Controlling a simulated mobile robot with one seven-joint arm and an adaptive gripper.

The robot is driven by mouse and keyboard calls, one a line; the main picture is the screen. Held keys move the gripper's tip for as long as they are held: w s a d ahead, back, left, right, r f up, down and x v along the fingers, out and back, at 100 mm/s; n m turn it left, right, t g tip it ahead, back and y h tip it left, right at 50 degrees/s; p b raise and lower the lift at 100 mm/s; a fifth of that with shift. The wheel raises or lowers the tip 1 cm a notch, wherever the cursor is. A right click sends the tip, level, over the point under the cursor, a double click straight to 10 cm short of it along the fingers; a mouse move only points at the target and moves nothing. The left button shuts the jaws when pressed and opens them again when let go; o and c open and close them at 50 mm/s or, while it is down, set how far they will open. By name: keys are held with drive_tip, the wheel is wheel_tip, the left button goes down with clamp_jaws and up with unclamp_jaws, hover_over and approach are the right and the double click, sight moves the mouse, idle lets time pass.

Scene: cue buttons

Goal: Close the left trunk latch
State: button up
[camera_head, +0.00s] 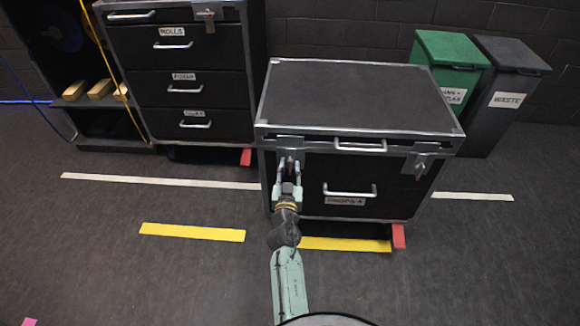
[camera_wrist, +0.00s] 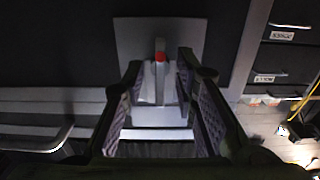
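The trunk is a dark chest with a metal-framed lid (camera_head: 360,95), and the lid is down. Its left latch (camera_head: 289,158) is on the front near the left corner, partly hidden by my gripper. In the wrist view, which looks upside down, the latch shows as a grey plate with a raised lever (camera_wrist: 159,57) that has a red mark. My gripper (camera_head: 291,172) is in front of this latch. In the wrist view my gripper (camera_wrist: 160,80) is open, with its padded fingers on either side of the lever; contact cannot be told.
The trunk's right latch (camera_head: 420,166) and front handle (camera_head: 360,145) are to the right. A drawer (camera_head: 349,190) is below. A drawer cabinet (camera_head: 185,85) stands back left; green (camera_head: 450,65) and grey (camera_head: 508,95) bins stand back right. The floor in front is clear.

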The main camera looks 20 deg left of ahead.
drive_tip(key=shift+c, duration=0.4)
clamp_jaws()
drive_tip(key=shift+n, duration=0.3)
drive_tip(key=n, duration=0.3)
drive_tip(key=shift+n, duration=0.3)
drive_tip(key=n, duration=0.3)
drive_tip(key=shift+r+n, duration=0.1)
drive_tip(key=shift+n, duration=0.2)
drive_tip(key=n+p, duration=0.1)
drive_tip(key=n, duration=0.9)
idle(0.4)
